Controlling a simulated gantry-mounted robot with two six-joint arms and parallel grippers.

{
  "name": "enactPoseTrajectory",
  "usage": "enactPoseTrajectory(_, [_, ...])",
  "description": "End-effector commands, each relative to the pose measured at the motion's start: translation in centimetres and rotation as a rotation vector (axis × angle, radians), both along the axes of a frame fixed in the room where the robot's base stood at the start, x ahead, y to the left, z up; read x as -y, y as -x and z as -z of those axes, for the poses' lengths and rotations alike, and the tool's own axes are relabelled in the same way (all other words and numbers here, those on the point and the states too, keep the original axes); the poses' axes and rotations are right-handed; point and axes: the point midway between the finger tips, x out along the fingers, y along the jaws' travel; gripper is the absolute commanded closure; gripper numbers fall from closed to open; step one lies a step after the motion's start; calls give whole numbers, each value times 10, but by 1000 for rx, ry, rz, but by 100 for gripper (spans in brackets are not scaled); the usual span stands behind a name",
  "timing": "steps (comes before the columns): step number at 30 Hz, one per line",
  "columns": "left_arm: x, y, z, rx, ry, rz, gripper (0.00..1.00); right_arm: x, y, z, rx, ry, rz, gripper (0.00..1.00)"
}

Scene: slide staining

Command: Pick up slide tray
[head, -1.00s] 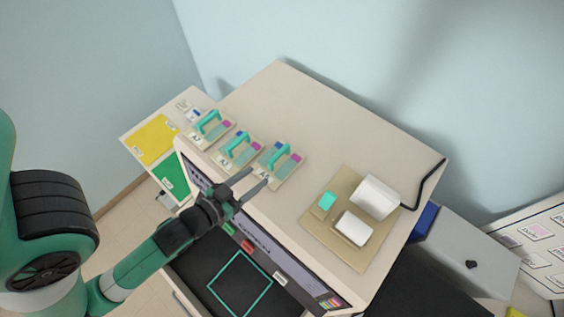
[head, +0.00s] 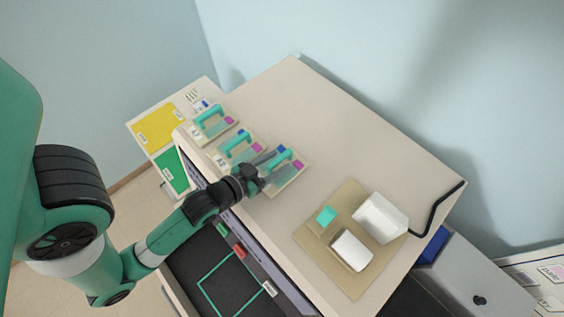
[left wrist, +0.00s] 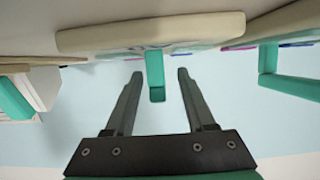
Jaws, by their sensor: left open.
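Three cream slide trays with teal arched handles stand in a row on the white bench top in the head view: the far-left tray (head: 196,136), the middle tray (head: 222,163) labelled A2, and the nearest tray (head: 293,181). My left gripper (head: 275,160) is at the nearest tray and partly hides it. In the left wrist view, my left gripper (left wrist: 160,74) is open, with a teal handle (left wrist: 155,70) between its fingers and a gap on each side. That handle's tray (left wrist: 150,38) shows along the top of the view. My right gripper is not in view.
A tan mat (head: 315,247) with a teal block (head: 326,215) and two white containers (head: 381,217) (head: 351,250) lies to the right. Below the bench edge is a dark open drawer (head: 218,258). Yellow (head: 158,127) and green panels are at left. The bench behind the trays is clear.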

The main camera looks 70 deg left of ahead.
Motion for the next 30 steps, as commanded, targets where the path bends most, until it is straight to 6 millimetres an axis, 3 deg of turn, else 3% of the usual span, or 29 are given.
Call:
enactPoseTrajectory(8, [-2, -2, 3, -1, 0, -1, 47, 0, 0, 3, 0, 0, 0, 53])
enactPoseTrajectory(17, [-1, -2, 3, -1, 0, -1, 100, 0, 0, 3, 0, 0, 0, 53])
enactPoseTrajectory(30, [-2, -2, 2, 1, -1, -1, 100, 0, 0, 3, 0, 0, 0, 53])
